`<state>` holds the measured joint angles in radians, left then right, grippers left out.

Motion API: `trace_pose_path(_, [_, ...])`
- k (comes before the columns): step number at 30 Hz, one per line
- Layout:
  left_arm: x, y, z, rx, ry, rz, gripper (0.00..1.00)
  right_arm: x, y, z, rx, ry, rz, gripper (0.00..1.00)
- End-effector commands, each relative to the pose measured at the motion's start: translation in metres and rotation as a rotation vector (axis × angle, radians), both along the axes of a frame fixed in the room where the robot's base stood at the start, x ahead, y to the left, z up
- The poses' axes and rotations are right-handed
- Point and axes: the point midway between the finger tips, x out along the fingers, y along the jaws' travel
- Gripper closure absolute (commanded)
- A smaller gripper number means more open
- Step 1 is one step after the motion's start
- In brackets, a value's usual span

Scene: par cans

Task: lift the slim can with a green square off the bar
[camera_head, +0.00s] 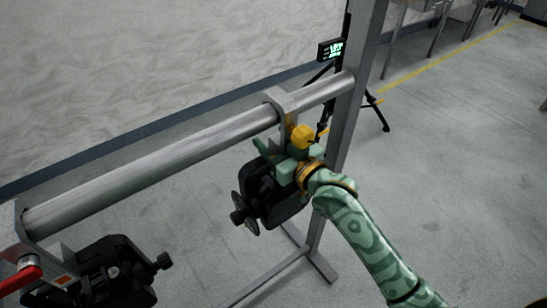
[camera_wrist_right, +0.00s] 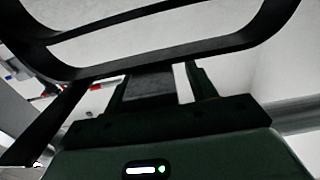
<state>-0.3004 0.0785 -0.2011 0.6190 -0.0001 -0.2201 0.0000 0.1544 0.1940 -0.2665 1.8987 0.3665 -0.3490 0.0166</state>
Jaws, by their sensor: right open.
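A black can (camera_head: 266,198) hangs from the silver bar (camera_head: 150,162) by a grey clamp (camera_head: 284,104), near the bar's right end. No green square shows on it, so I cannot tell if it is the slim can. My right gripper (camera_head: 272,158) is at the top of this can, below the clamp, and partly covers it. In the right wrist view its jaws (camera_wrist_right: 155,88) are open, with a dark grey surface showing between the fingers. A black curved frame (camera_wrist_right: 160,62) crosses close in front. Contact cannot be told. My left gripper is not in view.
A second black can (camera_head: 95,275) hangs at the lower left, by a clamp with a red lever (camera_head: 20,281); a small orange patch shows there. A grey upright post (camera_head: 357,90) and a small lit display (camera_head: 331,49) stand beyond my right gripper.

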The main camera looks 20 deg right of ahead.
Motion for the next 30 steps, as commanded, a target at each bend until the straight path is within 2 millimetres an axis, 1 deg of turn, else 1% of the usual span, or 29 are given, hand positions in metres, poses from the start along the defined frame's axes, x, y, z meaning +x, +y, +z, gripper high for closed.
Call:
trace_pose_path(6, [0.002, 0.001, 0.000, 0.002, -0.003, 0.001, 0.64, 0.001, 0.000, 0.001, 0.000, 0.000, 0.000, 0.44])
trace_pose_path(8, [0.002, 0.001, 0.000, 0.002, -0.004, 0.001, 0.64, 0.001, 0.000, 0.001, 0.000, 0.000, 0.000, 0.60])
trace_pose_path(9, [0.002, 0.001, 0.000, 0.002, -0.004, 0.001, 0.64, 0.001, 0.000, 0.001, 0.000, 0.000, 0.000, 0.71])
trace_pose_path(11, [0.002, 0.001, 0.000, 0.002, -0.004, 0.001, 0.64, 0.001, 0.000, 0.001, 0.000, 0.000, 0.000, 0.88])
trace_pose_path(12, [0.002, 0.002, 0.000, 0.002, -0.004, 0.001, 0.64, 0.001, 0.000, 0.001, 0.000, 0.000, 0.000, 0.99])
trace_pose_path(14, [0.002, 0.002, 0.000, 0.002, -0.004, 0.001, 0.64, 0.001, 0.000, 0.001, 0.000, 0.000, 0.000, 1.00])
trace_pose_path(15, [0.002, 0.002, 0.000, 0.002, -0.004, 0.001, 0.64, 0.001, 0.000, 0.005, 0.006, -0.010, 0.000, 1.00])
trace_pose_path(24, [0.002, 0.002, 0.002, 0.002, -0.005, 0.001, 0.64, 0.001, 0.000, 0.007, 0.004, -0.009, 0.000, 1.00])
trace_pose_path(26, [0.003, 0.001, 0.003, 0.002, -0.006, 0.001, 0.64, 0.001, 0.000, 0.009, 0.005, -0.010, 0.000, 1.00])
trace_pose_path(30, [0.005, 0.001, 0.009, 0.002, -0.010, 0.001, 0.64, 0.001, 0.000, 0.021, 0.006, -0.013, 0.000, 1.00])
